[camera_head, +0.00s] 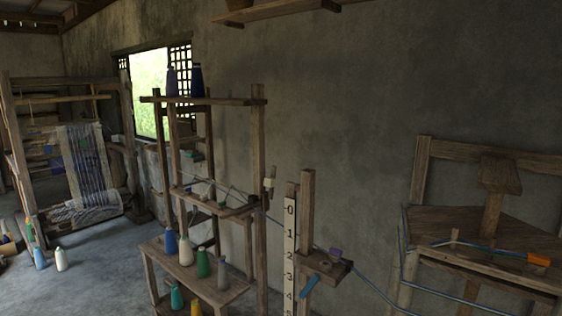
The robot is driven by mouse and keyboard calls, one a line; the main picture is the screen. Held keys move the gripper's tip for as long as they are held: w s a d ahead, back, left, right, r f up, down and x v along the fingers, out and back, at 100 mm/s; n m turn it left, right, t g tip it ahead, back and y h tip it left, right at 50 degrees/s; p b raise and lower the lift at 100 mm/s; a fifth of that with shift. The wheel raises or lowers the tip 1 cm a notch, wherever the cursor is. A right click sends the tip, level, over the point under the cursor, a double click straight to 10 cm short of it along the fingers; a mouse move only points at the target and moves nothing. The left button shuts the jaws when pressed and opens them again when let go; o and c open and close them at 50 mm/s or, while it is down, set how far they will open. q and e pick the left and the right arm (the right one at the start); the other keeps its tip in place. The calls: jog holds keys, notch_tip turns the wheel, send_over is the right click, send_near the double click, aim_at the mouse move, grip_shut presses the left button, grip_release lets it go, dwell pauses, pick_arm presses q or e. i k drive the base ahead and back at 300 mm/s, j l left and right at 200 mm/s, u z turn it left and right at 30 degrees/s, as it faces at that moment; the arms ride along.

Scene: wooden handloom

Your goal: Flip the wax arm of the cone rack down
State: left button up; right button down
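The wooden cone rack (258,150) stands in the middle of the view. Dark blue cones (197,80) are on its top shelf, and blue, cream, green and grey cones (203,262) stand on its lower shelf. A middle shelf (238,211) carries small pale upright pieces and a thin strand. A small light wooden piece (268,183) sticks up beside the right post. I cannot tell which of these small parts is the wax arm, or its position. Neither of my grippers is in view.
A numbered scale (289,245) and a post with a small bracket (325,267) stand right of the rack. A wooden seat-like frame (480,228) with blue tubing is at the right. A loom (75,150) stands at the left. Loose cones (61,260) are on the open floor at left.

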aim_at(269, 181)
jog(key=i+l+u, duration=0.35)
jog(key=i, duration=0.35)
jog(key=i+l+u, duration=0.3)
jog(key=i+l, duration=0.15)
jog(key=i, duration=0.2)
jog(key=i+l+u, duration=0.35)
jog(key=i+l, duration=0.2)
